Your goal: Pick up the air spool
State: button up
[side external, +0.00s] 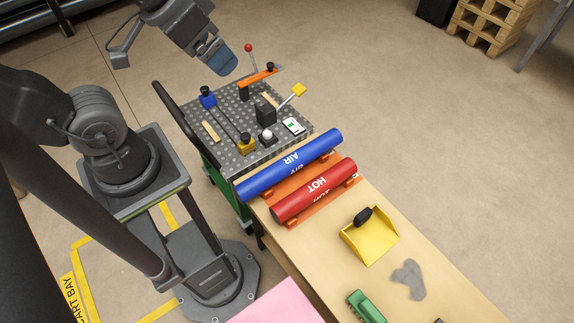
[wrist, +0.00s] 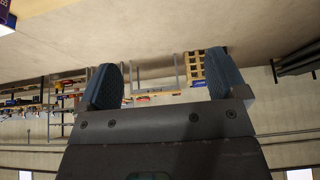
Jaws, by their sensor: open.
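The air spool is a blue cylinder (side external: 290,165) marked AIR, lying at the left end of the wooden table beside the grey perforated cart top. A red cylinder (side external: 315,192) marked HOT lies parallel to it on an orange stand. My gripper (side external: 228,66) is above the far side of the cart, well apart from the air spool. In the wrist view its two blue-grey fingers (wrist: 162,80) are spread with nothing between them. A small blue corner with lettering shows at the wrist view's top left; I cannot tell what it is.
The cart top (side external: 232,108) holds an orange-handled lever (side external: 258,79), a blue-and-yellow-ended rod (side external: 226,120) and several small items. A yellow dustpan (side external: 370,238), grey patch (side external: 408,279) and green object (side external: 366,307) are on the wooden table (side external: 440,275). A pallet stack (side external: 492,25) stands far off.

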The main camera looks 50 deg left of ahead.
dwell(0.3)
jog(key=g, duration=0.5)
send_over(290, 159)
jog(key=w, duration=0.1)
notch_tip(290, 159, down, 28)
jog(key=shift+g, duration=0.3)
jog(key=f, duration=1.2)
jog(key=s+f, duration=0.1)
jog(key=f, duration=0.5)
jog(key=shift+f, duration=0.3)
jog(key=shift+w+f, duration=0.15)
jog(key=shift+f, duration=1.3)
jog(key=shift+w+f, duration=0.1)
jog(key=shift+f, duration=1.35)
jog(key=shift+a+r, duration=0.1)
jog(key=c, duration=1.3)
